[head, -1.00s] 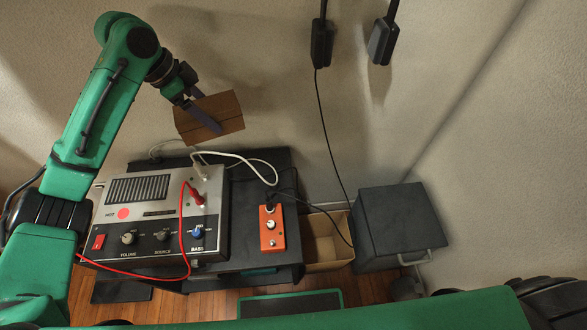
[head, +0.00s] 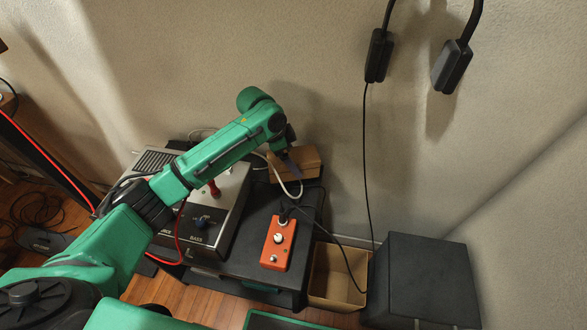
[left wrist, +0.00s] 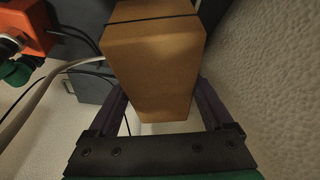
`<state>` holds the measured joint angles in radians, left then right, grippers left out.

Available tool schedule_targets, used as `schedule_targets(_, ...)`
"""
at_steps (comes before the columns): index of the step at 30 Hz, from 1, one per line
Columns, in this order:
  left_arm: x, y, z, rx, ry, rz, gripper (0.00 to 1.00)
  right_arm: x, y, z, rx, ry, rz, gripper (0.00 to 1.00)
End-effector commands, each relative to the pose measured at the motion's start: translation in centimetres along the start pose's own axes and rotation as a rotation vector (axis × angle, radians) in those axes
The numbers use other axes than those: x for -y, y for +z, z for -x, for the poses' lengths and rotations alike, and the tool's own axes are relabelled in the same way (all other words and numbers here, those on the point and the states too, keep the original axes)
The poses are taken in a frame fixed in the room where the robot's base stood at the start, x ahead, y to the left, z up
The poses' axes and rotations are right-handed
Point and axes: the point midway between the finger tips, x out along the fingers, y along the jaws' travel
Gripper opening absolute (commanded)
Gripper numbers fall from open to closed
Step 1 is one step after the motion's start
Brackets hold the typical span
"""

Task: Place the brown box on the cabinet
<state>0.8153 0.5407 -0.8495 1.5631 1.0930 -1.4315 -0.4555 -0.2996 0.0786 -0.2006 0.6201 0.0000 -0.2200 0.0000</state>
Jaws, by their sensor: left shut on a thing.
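The brown box (head: 308,163) is a small cardboard block at the back right of the low black stand. My left gripper (head: 288,163) is shut on it. In the left wrist view the brown box (left wrist: 152,65) sits between the two fingers (left wrist: 161,103). I cannot tell whether its underside touches the stand. The black stand (head: 250,262), which may be the cabinet, carries the amplifier and the orange pedal. A dark grey box-shaped unit (head: 425,275) stands at the lower right; it could also be the cabinet. My right gripper is not in view.
A silver amplifier (head: 222,205) and an orange pedal (head: 279,243) with cables take up much of the stand. A white cable (head: 296,193) loops close to the box. An open cardboard bin (head: 335,275) is right of the stand. The wall is close behind.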

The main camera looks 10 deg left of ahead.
Motion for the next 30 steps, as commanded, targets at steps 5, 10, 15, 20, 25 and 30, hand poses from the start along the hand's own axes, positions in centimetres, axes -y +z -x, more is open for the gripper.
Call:
schedule_targets(5,0.0,1.2,-3.0,0.000,0.000,0.000,0.20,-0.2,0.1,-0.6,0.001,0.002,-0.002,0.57)
schedule_targets(10,0.0,1.2,-3.0,-0.001,-0.001,-0.001,0.20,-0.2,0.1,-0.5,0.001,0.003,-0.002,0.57)
schedule_targets(15,-0.1,1.3,-3.3,0.000,0.001,0.000,0.20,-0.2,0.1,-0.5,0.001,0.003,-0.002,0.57)
schedule_targets(20,-0.1,1.4,-3.3,0.000,0.001,0.000,1.00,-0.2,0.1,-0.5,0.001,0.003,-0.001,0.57)
schedule_targets(25,0.0,1.2,-3.0,0.000,0.000,-0.001,1.00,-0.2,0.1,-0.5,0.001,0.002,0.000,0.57)
schedule_targets(30,0.1,1.2,0.2,0.000,-0.002,-0.001,1.00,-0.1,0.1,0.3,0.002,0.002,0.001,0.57)
